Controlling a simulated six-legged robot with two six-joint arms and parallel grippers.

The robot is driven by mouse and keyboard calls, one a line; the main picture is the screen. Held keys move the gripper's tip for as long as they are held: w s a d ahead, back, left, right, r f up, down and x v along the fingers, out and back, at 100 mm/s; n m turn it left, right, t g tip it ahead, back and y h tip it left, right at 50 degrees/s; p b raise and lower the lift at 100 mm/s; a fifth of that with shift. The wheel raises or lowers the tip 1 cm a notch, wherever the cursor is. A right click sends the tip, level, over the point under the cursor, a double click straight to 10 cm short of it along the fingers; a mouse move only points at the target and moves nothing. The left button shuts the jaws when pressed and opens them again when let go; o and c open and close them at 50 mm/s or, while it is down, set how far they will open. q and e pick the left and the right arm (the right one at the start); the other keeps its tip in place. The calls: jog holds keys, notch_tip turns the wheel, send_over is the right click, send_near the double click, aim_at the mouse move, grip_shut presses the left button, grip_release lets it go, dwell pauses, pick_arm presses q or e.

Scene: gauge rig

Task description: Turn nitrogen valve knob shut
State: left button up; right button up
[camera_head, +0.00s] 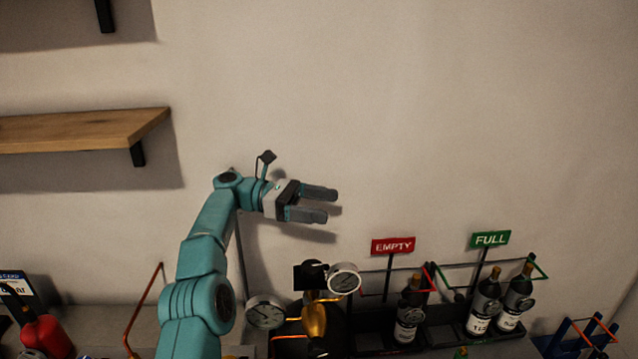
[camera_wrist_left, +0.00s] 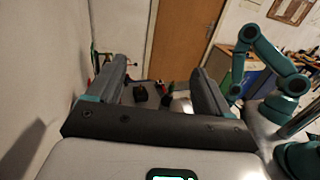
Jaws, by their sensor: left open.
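The gauge rig stands at the lower middle of the head view. It has a round white-faced gauge (camera_head: 344,278), a second gauge (camera_head: 265,312) lower left, and a brass-coloured body (camera_head: 314,320). A black part (camera_head: 310,275) sits beside the upper gauge; I cannot tell whether it is the nitrogen valve knob. My left gripper (camera_head: 331,205) is open and empty, above the rig and apart from it, fingers pointing right. In the left wrist view both fingers are spread, with small dark objects (camera_wrist_left: 140,92) far beyond them. My right gripper is not visible.
Dark bottles (camera_head: 409,312) stand in a black rack right of the rig, under a red EMPTY sign (camera_head: 393,246) and a green FULL sign (camera_head: 490,239). A wooden shelf (camera_head: 85,130) is at upper left. A red container (camera_head: 47,337) stands lower left. The wall right of the gripper is bare.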

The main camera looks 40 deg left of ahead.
pick_arm(q)
notch_tip(320, 180, up, 2)
jog(key=shift+r+p, duration=0.2)
jog(key=shift+p, duration=0.4)
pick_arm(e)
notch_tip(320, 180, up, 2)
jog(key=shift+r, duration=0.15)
